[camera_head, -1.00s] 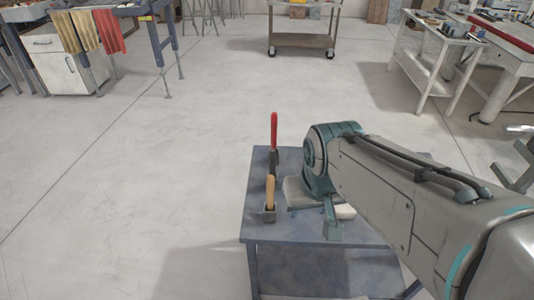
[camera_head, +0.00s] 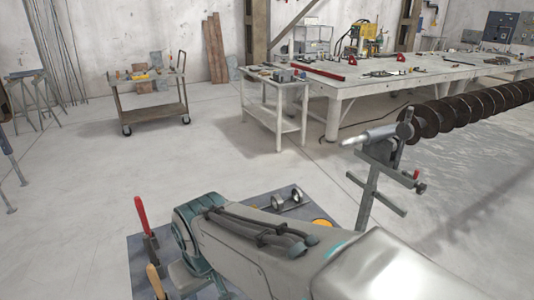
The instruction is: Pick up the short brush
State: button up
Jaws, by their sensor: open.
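A tool with an upright wooden handle (camera_head: 154,281) stands at the bottom edge of the view, on the left side of the small blue-grey table (camera_head: 136,254). Its lower end is cut off. Behind it, a tool with a red handle (camera_head: 142,212) and a dark lower part stands upright. I cannot tell for sure which of them is the short brush. My gripper (camera_head: 222,290) is open at the bottom edge, right of the wooden handle and apart from it. Its fingertips are cut off, and my arm covers much of the table.
Metal parts (camera_head: 290,197) and a yellow round thing (camera_head: 322,223) are at the table's back right. A metal stand (camera_head: 370,190) supports a long dark auger (camera_head: 470,110) on the right. A cart (camera_head: 150,102) and workbenches stand farther back. The floor left of the table is clear.

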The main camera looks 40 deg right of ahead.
aim_at(148, 243)
jog(key=u, duration=0.15)
jog(key=k, duration=0.55)
jog(key=u, duration=0.7)
jog(key=i, duration=1.15)
jog(key=z, duration=0.8)
